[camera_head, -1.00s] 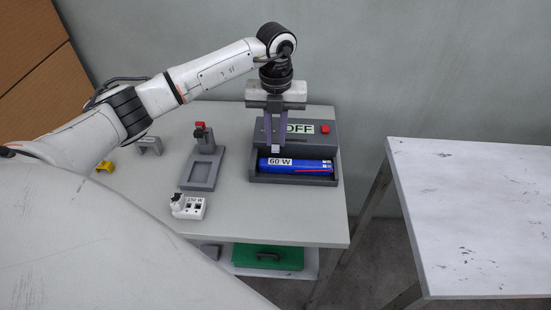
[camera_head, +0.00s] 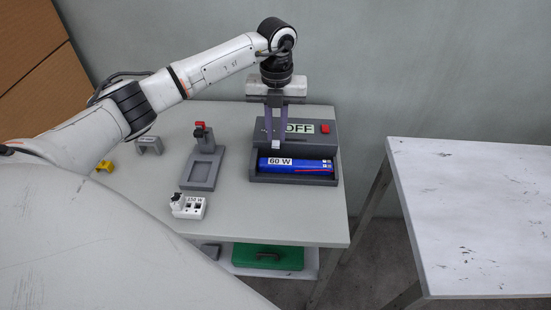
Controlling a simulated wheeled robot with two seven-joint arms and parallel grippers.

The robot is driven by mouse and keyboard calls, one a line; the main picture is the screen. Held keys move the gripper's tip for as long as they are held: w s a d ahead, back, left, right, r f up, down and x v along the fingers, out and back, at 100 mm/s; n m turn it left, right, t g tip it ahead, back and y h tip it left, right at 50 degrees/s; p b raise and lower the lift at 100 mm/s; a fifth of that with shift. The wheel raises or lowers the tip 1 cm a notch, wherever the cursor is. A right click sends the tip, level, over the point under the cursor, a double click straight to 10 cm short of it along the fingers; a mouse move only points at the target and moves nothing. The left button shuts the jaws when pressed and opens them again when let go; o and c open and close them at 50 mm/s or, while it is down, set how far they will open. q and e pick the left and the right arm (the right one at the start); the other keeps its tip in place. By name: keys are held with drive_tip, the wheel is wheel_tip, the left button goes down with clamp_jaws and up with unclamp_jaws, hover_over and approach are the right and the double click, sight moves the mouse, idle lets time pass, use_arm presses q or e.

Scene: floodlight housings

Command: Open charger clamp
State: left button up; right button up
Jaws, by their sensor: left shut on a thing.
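The dark grey charger (camera_head: 318,142) stands at the back right of the light grey table. It has an "OFF" label and a red button (camera_head: 325,129) on top. A blue battery (camera_head: 312,167) marked "60 W" lies in its front bay. My left gripper (camera_head: 275,145) points down at the charger's left part, with its fingertips just above the left end of the battery. It is shut on a small part there, apparently the charger clamp, which the fingers mostly hide. My right gripper is not in view.
A grey fixture with a red-topped post (camera_head: 201,171) stands left of the charger. A green case (camera_head: 268,257) lies below. A bare white table (camera_head: 475,200) is at right.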

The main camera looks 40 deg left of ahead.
use_arm(q)
drive_tip(key=shift+w+a, duration=0.55)
drive_tip(key=shift+w, duration=0.35)
clamp_jaws()
idle(0.4)
drive_tip(key=o, duration=0.5)
unclamp_jaws()
